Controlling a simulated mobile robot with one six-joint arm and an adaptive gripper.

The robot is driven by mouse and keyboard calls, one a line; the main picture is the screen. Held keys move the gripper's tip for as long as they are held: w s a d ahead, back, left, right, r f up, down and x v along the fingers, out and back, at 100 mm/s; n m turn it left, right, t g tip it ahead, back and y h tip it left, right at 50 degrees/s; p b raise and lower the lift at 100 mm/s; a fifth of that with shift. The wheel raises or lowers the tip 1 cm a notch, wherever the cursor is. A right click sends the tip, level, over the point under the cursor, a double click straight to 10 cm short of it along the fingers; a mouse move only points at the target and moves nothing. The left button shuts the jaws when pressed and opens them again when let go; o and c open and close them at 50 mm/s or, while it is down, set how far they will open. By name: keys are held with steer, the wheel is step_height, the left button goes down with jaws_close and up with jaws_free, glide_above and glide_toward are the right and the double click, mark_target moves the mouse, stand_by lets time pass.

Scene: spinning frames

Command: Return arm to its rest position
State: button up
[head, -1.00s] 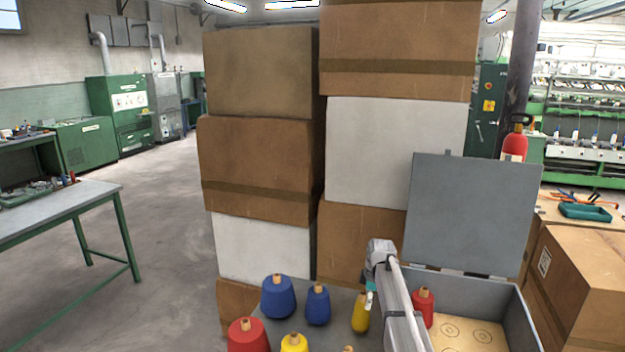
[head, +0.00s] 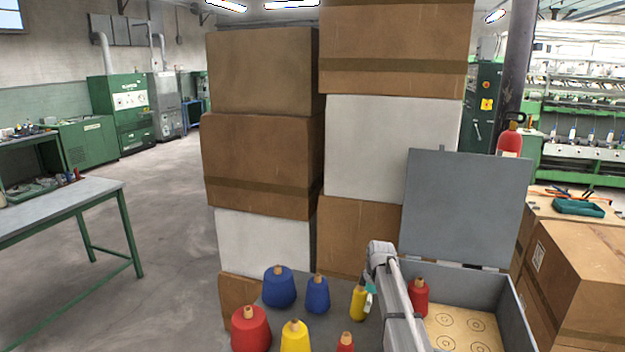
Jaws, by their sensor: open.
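My arm (head: 402,303) shows at the bottom, right of centre, as a pale link with a grey joint at its upper end, in front of the grey table and the open case. A small teal-and-white part of it shows beside a yellow spool (head: 357,302). My gripper cannot be made out; it seems hidden behind the arm or below the picture. Nothing held can be seen.
Blue spools (head: 279,288), a large red spool (head: 250,330) and another yellow one (head: 294,338) stand left of my arm. The open grey case (head: 490,290) holds a red spool (head: 418,297). Stacked boxes (head: 262,165) rise behind. Floor (head: 165,240) at left is clear.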

steer(key=s+f+m+h+b, duration=0.1)
steer(key=s+f+m+b, duration=0.1)
steer(key=s+m, duration=1.3)
steer(key=shift+s+a+f, duration=0.25)
steer(key=shift+s+a, duration=0.1)
steer(key=shift+s, duration=6.2)
